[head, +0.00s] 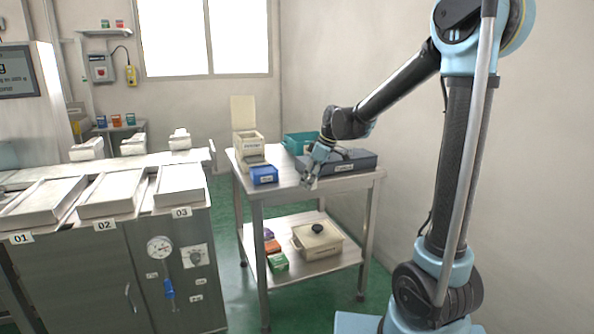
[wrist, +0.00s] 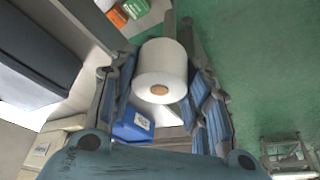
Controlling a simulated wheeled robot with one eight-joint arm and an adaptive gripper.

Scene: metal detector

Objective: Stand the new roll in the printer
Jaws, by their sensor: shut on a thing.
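My gripper (wrist: 160,95) is shut on a white paper roll (wrist: 165,62) with a brown core; the roll sits between the two blue-padded fingers. In the head view my gripper (head: 310,178) is over the front edge of the steel cart, right of the blue box. The roll is too small to make out clearly there. A cream box with a raised panel behind it (head: 247,143) stands at the cart's back left. A dark grey unit (head: 340,162) lies at the right. I cannot tell for sure which one is the printer.
A small blue box (head: 264,174) stands at the cart's (head: 282,189) front left; a teal bin (head: 298,141) is behind. The lower shelf (head: 290,262) holds a lidded cream box (head: 317,241) and small coloured boxes. A counter with trays (head: 112,197) is left of the cart.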

